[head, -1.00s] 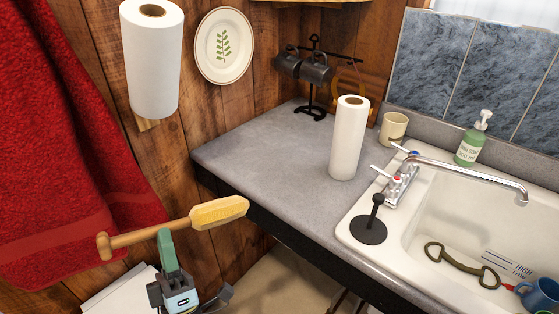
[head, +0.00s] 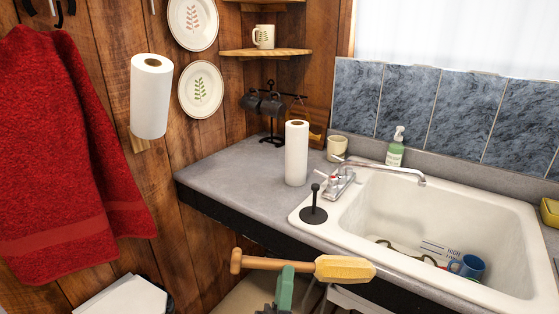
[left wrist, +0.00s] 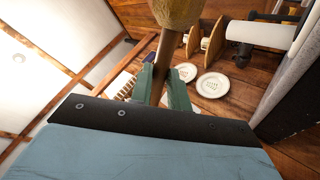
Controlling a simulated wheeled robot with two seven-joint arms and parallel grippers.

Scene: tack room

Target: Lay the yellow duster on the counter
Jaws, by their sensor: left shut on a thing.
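The yellow duster (head: 345,268) has a yellow head and a brown wooden handle. My left gripper (head: 285,286) is shut on the handle and holds the duster level, in front of and below the counter's front edge. In the left wrist view, the green fingers (left wrist: 164,86) close around the handle and the duster's head (left wrist: 178,12) shows at the top. The grey counter (head: 225,172) runs along the wall, with bare surface at its left end. My right gripper is not in view.
A paper towel roll (head: 297,153) stands on the counter near a black mug stand (head: 272,128) and a cream mug (head: 336,148). A red towel (head: 70,150) hangs at left.

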